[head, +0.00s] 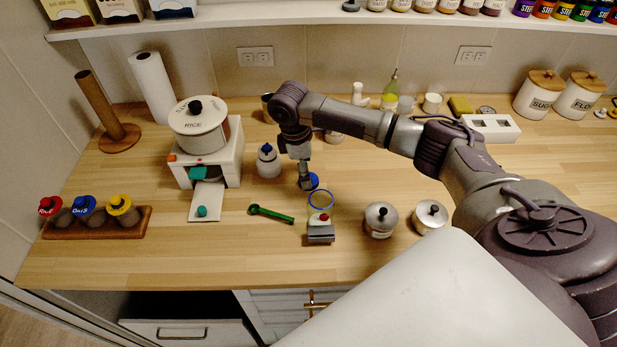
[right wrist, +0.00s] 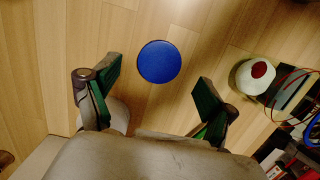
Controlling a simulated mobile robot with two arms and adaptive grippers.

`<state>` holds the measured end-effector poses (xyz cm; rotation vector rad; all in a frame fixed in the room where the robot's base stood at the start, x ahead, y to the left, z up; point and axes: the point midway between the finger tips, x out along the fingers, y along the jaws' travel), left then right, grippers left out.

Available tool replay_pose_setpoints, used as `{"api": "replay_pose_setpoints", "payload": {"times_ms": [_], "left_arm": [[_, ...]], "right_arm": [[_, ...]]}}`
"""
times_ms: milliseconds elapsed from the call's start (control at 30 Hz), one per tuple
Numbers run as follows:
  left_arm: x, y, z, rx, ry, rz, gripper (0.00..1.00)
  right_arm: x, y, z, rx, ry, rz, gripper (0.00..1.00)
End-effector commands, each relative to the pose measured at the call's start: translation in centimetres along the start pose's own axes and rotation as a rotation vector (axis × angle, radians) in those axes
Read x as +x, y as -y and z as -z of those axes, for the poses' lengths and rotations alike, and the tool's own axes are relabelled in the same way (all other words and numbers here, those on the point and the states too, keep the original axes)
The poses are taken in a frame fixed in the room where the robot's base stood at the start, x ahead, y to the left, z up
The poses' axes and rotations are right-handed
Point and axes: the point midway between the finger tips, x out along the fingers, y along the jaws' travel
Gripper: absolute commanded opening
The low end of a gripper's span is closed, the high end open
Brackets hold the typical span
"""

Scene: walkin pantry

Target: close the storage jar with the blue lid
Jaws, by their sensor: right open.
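A round blue lid (head: 314,180) lies flat on the wooden counter near its middle. In the right wrist view the blue lid (right wrist: 158,61) shows whole, in front of and between my spread fingers. My right gripper (head: 305,183) is low beside the lid, partly covering it in the head view; in the wrist view my right gripper (right wrist: 157,84) is open and empty. At the left, a wooden rack (head: 140,231) holds jars with red, blue and yellow tops; the blue top (head: 90,207) seems labelled oats. I cannot tell which jar is the storage jar. My left gripper is out of view.
Two metal canisters (head: 381,219) stand to the right.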

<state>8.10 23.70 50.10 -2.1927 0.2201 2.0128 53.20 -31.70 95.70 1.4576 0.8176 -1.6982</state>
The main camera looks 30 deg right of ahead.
Motion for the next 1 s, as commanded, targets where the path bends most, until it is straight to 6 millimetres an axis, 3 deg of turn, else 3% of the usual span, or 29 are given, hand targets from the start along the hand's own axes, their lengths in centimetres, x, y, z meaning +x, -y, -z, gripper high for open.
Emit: {"api": "replay_pose_setpoints", "payload": {"times_ms": [33,200,567,833,1000], "left_arm": [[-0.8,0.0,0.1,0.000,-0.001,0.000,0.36],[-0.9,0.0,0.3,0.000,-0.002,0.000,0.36],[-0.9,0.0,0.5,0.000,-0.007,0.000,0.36],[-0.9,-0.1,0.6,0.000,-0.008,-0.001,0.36],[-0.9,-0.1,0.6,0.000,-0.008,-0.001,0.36]], "right_arm": [[0.5,-0.1,-0.3,0.002,0.003,0.002,0.84],[2.5,0.0,-0.1,0.000,0.000,0.000,0.84],[2.8,-0.1,-0.1,0.000,-0.001,-0.002,0.84],[2.8,-0.1,-0.1,0.000,-0.001,-0.002,0.43],[2.8,-0.1,-0.1,0.000,-0.001,-0.002,0.43]]}}
